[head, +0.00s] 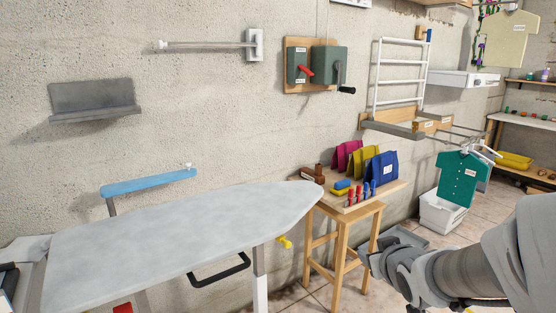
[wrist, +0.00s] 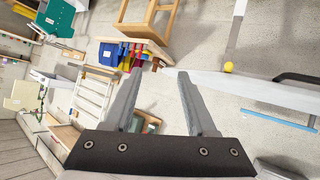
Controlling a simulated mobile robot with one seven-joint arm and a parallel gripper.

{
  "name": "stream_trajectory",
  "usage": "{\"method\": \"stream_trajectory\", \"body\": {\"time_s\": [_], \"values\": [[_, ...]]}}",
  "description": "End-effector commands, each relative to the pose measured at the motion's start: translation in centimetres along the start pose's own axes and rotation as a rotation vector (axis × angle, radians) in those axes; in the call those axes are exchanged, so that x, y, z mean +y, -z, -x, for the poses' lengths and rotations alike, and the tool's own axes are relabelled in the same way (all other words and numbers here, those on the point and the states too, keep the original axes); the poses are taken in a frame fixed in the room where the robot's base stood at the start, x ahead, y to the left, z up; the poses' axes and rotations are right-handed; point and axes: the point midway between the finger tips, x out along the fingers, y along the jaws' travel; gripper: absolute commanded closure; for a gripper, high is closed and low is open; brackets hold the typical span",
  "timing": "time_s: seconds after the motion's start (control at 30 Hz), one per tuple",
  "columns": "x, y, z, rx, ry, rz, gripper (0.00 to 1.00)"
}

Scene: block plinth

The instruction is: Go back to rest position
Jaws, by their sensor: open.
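My gripper (wrist: 160,78) is open in the wrist view, with its two grey fingers apart and nothing between them. In the head view my arm comes in from the lower right and ends near the small wooden stool; the fingers are hard to make out there. The wooden stool (head: 343,224) bears several tools with red and blue handles, and magenta, yellow and blue bags (head: 382,167) stand at its back. The stool also shows upside down in the wrist view (wrist: 147,28), beyond the fingers.
A grey ironing board (head: 170,235) fills the lower left, with a blue sleeve board (head: 148,182) behind it. A white bin (head: 440,212) and a hanging green garment (head: 457,178) are at the right. A grey shelf (head: 95,100) and crank box (head: 328,66) are on the wall.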

Motion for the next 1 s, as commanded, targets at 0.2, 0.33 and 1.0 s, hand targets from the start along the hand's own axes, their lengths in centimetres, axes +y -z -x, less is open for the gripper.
{"method": "stream_trajectory", "body": {"time_s": [0.2,0.33,1.0], "values": [[-0.6,-0.8,6.4,-0.168,-0.027,-0.081,0.43],[-2.0,-2.1,10.6,-0.276,-0.01,-0.129,0.43],[-5.4,0.5,25.6,-0.536,0.105,-0.192,0.43]]}}
